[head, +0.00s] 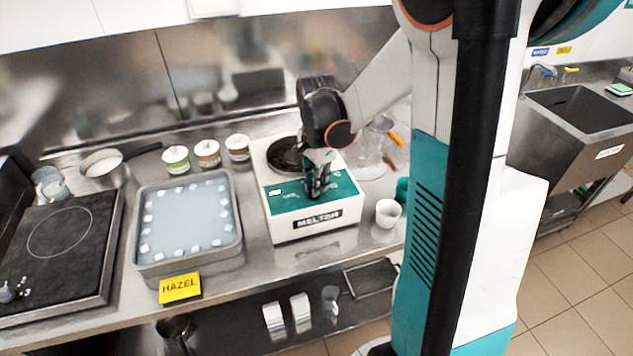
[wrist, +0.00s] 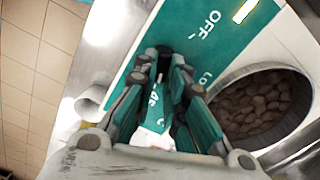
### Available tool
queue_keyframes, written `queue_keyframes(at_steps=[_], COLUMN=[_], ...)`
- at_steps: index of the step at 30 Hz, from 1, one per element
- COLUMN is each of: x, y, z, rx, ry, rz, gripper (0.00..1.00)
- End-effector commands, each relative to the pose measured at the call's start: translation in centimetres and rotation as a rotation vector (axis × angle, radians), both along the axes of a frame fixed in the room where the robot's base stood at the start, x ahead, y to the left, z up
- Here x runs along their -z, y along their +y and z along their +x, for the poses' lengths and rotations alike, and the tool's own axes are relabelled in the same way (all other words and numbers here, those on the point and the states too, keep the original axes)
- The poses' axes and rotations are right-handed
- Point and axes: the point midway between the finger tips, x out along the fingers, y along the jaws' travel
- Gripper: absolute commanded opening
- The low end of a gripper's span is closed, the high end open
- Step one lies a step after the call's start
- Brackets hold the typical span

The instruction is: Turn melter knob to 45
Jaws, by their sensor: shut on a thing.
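My gripper (head: 318,192) points down onto the teal panel and is shut on the melter knob. The knob itself is mostly hidden between the fingers in both views. In the wrist view my gripper (wrist: 171,70) covers part of the panel, where "OFF", "Lo" and a partly hidden "45" mark can be read. I cannot tell where the knob points.
A metal tray (head: 140,252) with a yellow "HAZEL" card (head: 180,288) stands left of the melter. A white cup (head: 388,213) stands close on its right. Several small jars (head: 207,153) and a saucepan (head: 103,168) are behind the tray. A black hob (head: 58,245) is far left.

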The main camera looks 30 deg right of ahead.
Motion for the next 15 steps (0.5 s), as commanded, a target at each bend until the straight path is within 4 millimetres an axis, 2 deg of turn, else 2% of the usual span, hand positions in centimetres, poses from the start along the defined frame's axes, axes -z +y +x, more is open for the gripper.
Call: queue_keyframes(at_steps=[13,14,15], x=[-0.06,-0.06,-0.06], y=[-0.02,-0.02,-0.02], z=[0.07,0.07,0.07], rx=[0.01,0.01,0.01], ry=[-0.001,-0.002,-0.001], rz=[0.0,0.0,0.0], gripper=[0.0,0.18,0.28])
